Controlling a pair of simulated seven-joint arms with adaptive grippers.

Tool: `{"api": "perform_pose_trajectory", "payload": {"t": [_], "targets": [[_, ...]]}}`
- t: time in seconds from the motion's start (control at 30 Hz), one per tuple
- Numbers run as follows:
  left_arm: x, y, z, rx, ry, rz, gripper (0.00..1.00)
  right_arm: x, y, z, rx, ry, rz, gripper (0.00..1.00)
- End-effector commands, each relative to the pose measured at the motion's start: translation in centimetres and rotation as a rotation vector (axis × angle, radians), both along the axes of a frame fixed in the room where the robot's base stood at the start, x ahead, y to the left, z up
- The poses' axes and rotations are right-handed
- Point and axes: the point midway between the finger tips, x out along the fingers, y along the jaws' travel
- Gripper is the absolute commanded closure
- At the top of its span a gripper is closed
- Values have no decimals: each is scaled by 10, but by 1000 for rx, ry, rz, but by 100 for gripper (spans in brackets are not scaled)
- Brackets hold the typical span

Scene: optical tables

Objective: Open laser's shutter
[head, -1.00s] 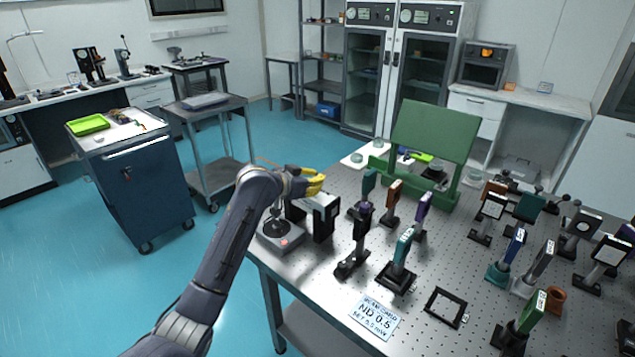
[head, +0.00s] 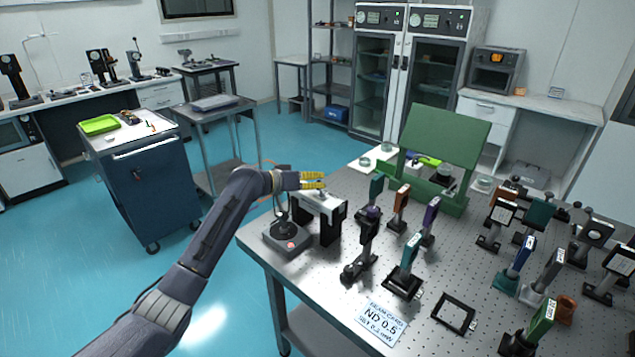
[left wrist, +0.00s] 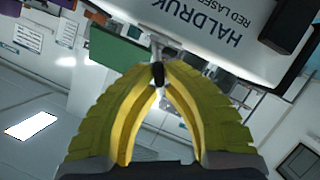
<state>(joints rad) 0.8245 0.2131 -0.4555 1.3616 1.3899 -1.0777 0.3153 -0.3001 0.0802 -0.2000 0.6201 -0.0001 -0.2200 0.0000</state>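The laser (head: 318,203), a pale-topped box on dark supports, stands at the left corner of the optical table. In the left wrist view its white body (left wrist: 205,32) fills the top, lettered "HALDRUK RED LASER". A small black-tipped piece (left wrist: 157,74) shows between my fingertips there; I cannot tell for sure whether it is the shutter lever or whether it is touched. My left gripper (head: 313,180), with yellow ribbed fingers, is level just above the laser's top. Its fingers (left wrist: 163,72) look slightly apart, with a narrow gap. My right gripper is not in view.
A grey box with a red button (head: 287,238) stands left of the laser at the table edge. Several optic mounts crowd the table (head: 345,285) to the right, with a green panel (head: 445,140) behind. A flat label card (head: 381,321) lies in front.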

Motion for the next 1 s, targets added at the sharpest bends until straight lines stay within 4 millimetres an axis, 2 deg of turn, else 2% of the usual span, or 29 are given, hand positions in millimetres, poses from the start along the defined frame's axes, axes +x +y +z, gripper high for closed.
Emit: {"api": "perform_pose_trajectory", "payload": {"t": [0.47,0.5,0.67,1.0], "targets": [[0,0,-1,-9,8,-1,100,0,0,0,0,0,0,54],[0,0,-1,-9,8,-1,89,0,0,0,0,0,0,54],[0,0,-1,-9,8,-1,70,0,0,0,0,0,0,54],[-1,3,0,-8,7,0,68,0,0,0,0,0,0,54]]}}
